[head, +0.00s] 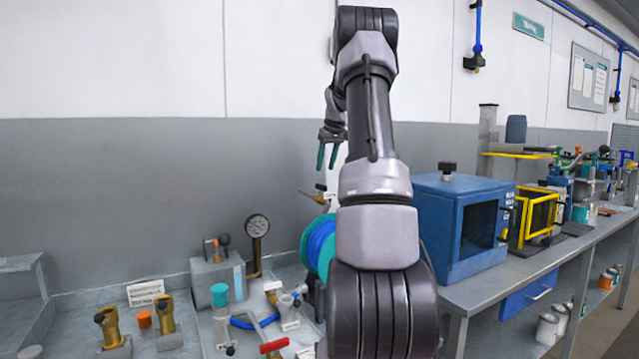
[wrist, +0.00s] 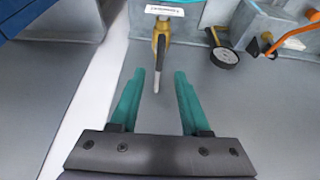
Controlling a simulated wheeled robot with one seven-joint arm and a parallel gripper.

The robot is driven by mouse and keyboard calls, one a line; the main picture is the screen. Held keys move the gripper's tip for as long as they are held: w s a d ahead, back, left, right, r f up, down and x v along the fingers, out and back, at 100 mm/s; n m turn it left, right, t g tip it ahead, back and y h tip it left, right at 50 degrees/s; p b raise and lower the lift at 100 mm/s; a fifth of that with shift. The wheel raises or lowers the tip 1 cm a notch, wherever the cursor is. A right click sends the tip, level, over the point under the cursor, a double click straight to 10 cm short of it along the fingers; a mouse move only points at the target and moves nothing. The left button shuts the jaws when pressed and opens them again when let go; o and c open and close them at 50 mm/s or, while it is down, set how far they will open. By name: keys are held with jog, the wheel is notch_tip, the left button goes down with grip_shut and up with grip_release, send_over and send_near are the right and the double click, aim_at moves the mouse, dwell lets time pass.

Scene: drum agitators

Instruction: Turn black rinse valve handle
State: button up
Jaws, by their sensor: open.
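My gripper (head: 328,155) is open and empty, raised in front of the grey wall above the bench in the head view. In the wrist view its two teal fingers (wrist: 160,98) are spread apart, with grey surface between them. Ahead of the fingertips is a brass fitting (wrist: 162,27) with a dark, slim handle-like part and a pale tip, under a white label. It seems to be the brass piece (head: 314,197) by the hose reel in the head view, partly hidden by my arm. I cannot tell for sure that its dark part is the rinse valve handle.
A blue and teal hose reel (head: 319,245) stands behind my arm. A pressure gauge (head: 257,226) on a brass stem is left of it. A blue oven-like box (head: 455,225) stands close on the right. Brass valves with black knobs (head: 165,312) and a red handle (head: 274,345) are lower left.

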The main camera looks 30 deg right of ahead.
aim_at(321, 185)
jog(key=x, duration=0.7)
jog(key=shift+f, duration=0.25)
grip_shut()
